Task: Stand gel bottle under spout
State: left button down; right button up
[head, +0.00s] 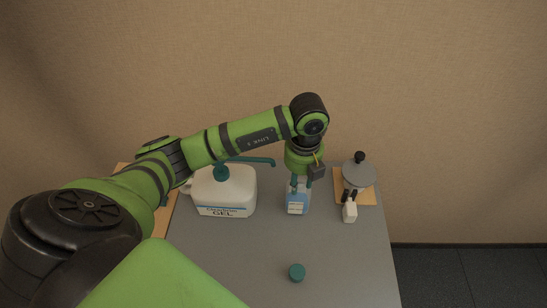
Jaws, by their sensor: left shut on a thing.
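A large white gel jug (222,192) stands at the back left of the grey table, with a teal pump top. Its teal spout (258,160) reaches out to the right. My left gripper (301,184) points down to the right of the spout tip. It is shut on the small blue and white gel bottle (297,205), which looks upright. The arm and fingers hide part of the bottle's top. I cannot tell whether its base touches the table. My right gripper is not in view.
A teal cap (297,272) lies on the grey table (345,268) near the front. At the right, a grey pot-like thing with a black knob (358,174) stands on a wooden board (369,197), with a small white piece (349,212) in front. The table's middle is clear.

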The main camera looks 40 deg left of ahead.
pick_arm(q)
jog(key=s+a+f+p, duration=0.1)
jog(key=s+a+p, duration=0.1)
jog(key=a, duration=0.4)
jog(key=shift+a+p, duration=0.25)
jog(key=shift+p, duration=0.4)
jog(key=shift+f, duration=0.1)
jog(key=shift+f, duration=0.1)
jog(key=c, duration=0.9)
grip_release()
